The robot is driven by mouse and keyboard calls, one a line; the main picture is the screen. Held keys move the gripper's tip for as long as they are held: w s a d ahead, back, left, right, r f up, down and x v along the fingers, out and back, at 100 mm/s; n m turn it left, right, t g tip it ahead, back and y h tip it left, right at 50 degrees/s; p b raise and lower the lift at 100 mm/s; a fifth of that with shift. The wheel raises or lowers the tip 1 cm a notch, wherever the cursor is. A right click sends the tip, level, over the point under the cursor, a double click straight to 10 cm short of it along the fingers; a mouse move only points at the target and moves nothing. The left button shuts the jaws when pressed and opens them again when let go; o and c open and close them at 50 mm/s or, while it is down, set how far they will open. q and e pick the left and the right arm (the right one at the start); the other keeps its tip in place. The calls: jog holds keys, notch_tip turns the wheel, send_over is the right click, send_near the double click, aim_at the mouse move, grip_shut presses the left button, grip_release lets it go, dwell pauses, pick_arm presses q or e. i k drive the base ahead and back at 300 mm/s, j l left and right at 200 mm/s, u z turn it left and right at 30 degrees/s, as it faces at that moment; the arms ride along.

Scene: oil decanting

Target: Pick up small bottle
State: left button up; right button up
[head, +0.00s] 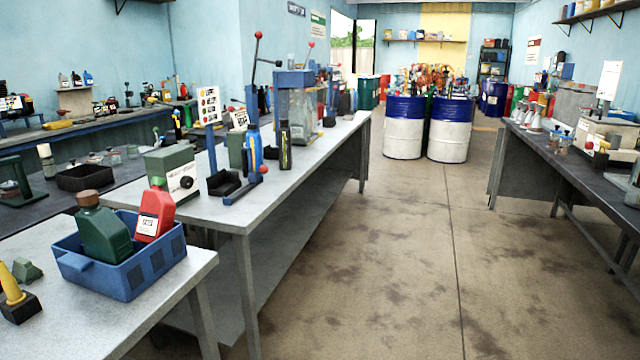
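A dark green bottle (103,236) with a brown cap and a smaller red bottle (154,215) with a white label stand in a blue crate (128,281). The crate is on the near left table, and its walls hide the bottles' lower parts. A slim black bottle (286,150) with a yellowish mark stands upright on the long table beyond. Several small bottles also stand on the left bench. I cannot tell which one the task's small bottle is. Neither of my grippers is in view.
The long grey table (218,216) runs away from me, with a green-grey box (172,172) at its near end. A dark bench (572,154) stands along the right. Blue and white drums (404,130) stand at the back. The floor (400,270) between is clear.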

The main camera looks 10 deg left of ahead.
aim_at(157, 213)
jog(key=u, duration=1.3)
jog(key=i+l+u, duration=0.2)
jog(key=i+l, duration=0.55)
jog(key=i+l+u, duration=0.15)
jog(key=i+l, duration=0.55)
jog(key=l, duration=0.15)
